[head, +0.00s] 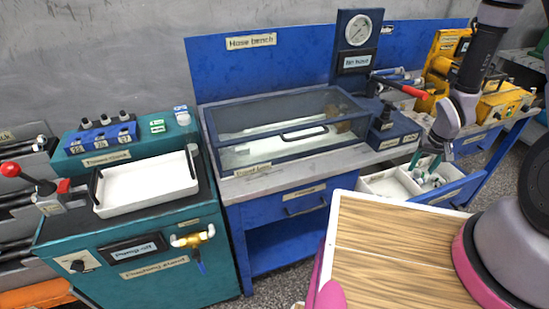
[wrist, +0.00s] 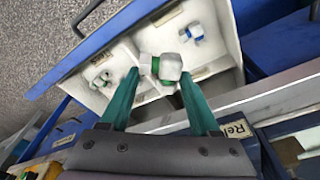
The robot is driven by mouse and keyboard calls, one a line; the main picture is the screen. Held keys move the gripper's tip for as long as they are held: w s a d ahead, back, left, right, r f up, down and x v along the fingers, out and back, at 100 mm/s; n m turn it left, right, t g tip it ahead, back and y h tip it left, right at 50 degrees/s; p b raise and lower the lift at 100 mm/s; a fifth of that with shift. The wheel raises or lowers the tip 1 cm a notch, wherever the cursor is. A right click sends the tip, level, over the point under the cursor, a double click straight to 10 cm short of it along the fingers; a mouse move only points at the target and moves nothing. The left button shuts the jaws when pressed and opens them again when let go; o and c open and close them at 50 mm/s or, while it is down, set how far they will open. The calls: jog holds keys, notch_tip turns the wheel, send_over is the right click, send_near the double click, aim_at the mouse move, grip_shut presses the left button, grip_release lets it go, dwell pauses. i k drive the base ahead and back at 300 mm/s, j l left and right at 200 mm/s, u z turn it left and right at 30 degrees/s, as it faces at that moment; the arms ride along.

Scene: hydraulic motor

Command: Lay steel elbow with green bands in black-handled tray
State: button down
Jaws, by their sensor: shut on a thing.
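The steel elbow with green bands (wrist: 160,68) is pale grey and sits between the fingertips of my gripper (wrist: 160,80) in the wrist view. My gripper is shut on it, over the open white-lined drawer (head: 380,184). I cannot tell whether the elbow is clear of the drawer floor. In the head view my gripper (head: 430,166) is at the drawer, right of the bench, with the elbow hard to make out. The black-handled tray (head: 147,190) is white and looks empty. It lies flat on the teal flushing stand at the left.
A blue-banded fitting (wrist: 191,33) and another small fitting (wrist: 101,79) lie in drawer compartments. The glass-lidded box (head: 285,128) on the hose bench stands between drawer and tray. A red-knobbed lever (head: 30,181) is left of the tray. A wooden top (head: 390,250) is in front.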

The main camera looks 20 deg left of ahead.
aim_at(132, 190)
jog(key=k+j, duration=0.15)
jog(key=j, duration=0.2)
jog(key=k+j, duration=0.15)
jog(key=j, duration=0.2)
jog(key=k+j, duration=0.2)
jog(key=j, duration=0.2)
jog(key=k+j, duration=0.15)
jog(key=j, duration=0.2)
jog(key=k+j, duration=0.15)
jog(key=j, duration=0.2)
jog(key=k+j, duration=0.15)
jog(key=j, duration=0.2)
